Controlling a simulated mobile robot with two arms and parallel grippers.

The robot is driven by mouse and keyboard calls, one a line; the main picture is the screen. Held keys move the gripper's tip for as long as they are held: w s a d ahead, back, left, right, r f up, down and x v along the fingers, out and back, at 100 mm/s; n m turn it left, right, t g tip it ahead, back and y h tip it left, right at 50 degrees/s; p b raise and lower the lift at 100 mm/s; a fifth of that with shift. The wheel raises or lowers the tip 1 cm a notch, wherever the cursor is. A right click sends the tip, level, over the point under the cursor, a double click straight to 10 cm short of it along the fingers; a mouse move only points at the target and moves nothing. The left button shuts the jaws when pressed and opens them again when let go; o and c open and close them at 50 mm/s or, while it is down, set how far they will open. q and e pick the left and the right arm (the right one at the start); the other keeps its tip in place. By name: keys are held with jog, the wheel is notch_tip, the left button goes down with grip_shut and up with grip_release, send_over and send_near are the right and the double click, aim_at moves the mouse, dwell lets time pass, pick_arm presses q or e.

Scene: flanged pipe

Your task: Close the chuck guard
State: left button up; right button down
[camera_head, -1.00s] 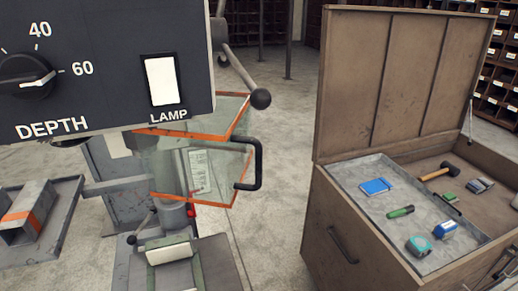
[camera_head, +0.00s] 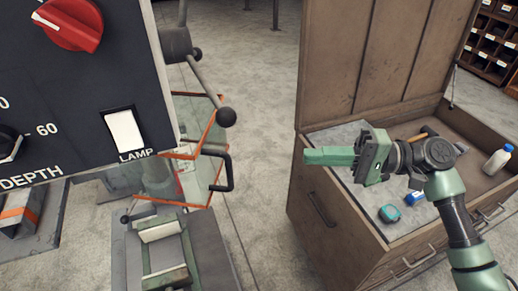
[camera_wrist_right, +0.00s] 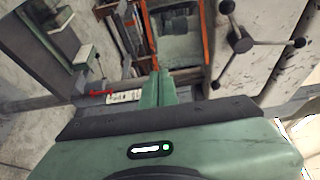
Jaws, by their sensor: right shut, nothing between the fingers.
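The chuck guard (camera_head: 186,157) is a clear panel with orange edges, partly hidden behind the dark control panel in the head view. Its black handle (camera_head: 228,172) sticks out on the right side. My right gripper (camera_head: 306,156) is green, shut and empty. It points left in front of the tool chest, to the right of the handle and apart from it. In the right wrist view, the shut fingers (camera_wrist_right: 161,74) point toward the orange-edged clear panel (camera_wrist_right: 180,48). My left gripper is not in view.
The control panel (camera_head: 70,85) with red knob and lamp switch fills the upper left. A lever with a black ball (camera_head: 226,117) hangs above the guard. A vise (camera_head: 165,250) stands below. The open wooden tool chest (camera_head: 330,215) is on the right. Floor is clear between.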

notch_tip(320, 180, up, 4)
jog(key=s+n+g, duration=0.1)
jog(key=s+g, duration=0.1)
jog(key=s, duration=0.1)
jog(key=s+a+p, duration=0.2)
jog(key=a+p, duration=0.5)
jog(key=a, duration=0.6)
jog(key=shift+s+y, duration=0.25)
jog(key=shift+y, duration=0.05)
jog(key=shift+a+f, duration=0.1)
jog(key=shift+w, duration=0.1)
